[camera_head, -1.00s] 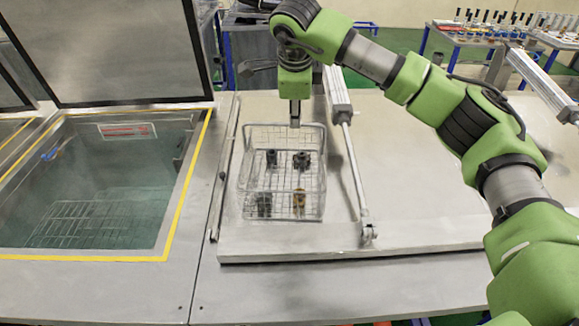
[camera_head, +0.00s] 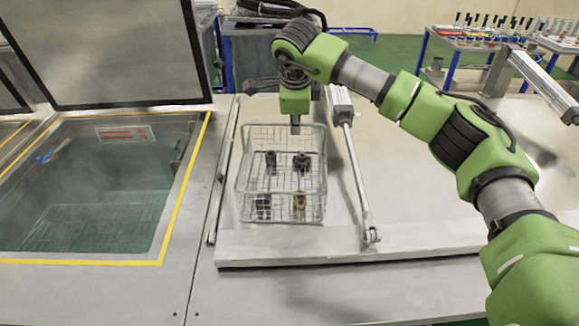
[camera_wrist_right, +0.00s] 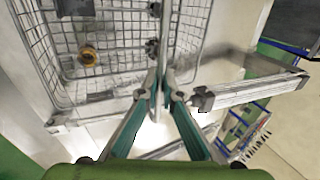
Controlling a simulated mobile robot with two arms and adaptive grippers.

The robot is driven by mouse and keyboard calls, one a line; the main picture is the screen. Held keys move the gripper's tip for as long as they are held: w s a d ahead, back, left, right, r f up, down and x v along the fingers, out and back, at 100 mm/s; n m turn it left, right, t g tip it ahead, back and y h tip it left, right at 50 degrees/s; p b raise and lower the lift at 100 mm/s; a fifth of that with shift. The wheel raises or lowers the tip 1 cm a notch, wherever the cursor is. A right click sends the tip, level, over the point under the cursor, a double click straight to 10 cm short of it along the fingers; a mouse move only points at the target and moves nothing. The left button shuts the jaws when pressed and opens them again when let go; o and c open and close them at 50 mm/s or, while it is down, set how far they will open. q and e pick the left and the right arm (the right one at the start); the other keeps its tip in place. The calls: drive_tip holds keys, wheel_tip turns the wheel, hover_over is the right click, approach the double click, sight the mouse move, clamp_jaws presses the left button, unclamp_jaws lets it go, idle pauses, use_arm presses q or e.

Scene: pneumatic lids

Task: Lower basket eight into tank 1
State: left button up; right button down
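The wire basket (camera_head: 240,190) stands on a flat light-grey lid to the right of the open tank and holds several small dark and brass-coloured parts. No number is readable on it. My right gripper (camera_head: 295,130) points down at the basket's far rim. In the right wrist view its fingers (camera_wrist_right: 162,82) are drawn together with only a thin gap, at the basket's wire wall (camera_wrist_right: 110,97); they look shut on it. The open tank (camera_head: 100,215) at the left holds greenish liquid with a wire grid low inside. My left gripper is not in view.
A raised dark-framed lid (camera_head: 110,50) stands behind the tank. A pneumatic cylinder with a rod (camera_head: 356,180) lies just right of the basket. A yellow border (camera_head: 180,200) edges the tank. Tables with small parts stand at the back right.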

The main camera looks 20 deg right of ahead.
drive_tip(key=shift+r, duration=0.25)
drive_tip(key=shift+w+r, duration=0.15)
drive_tip(key=shift+w, duration=0.05)
drive_tip(key=shift+r+p, duration=0.85)
drive_tip(key=shift+r, duration=0.4)
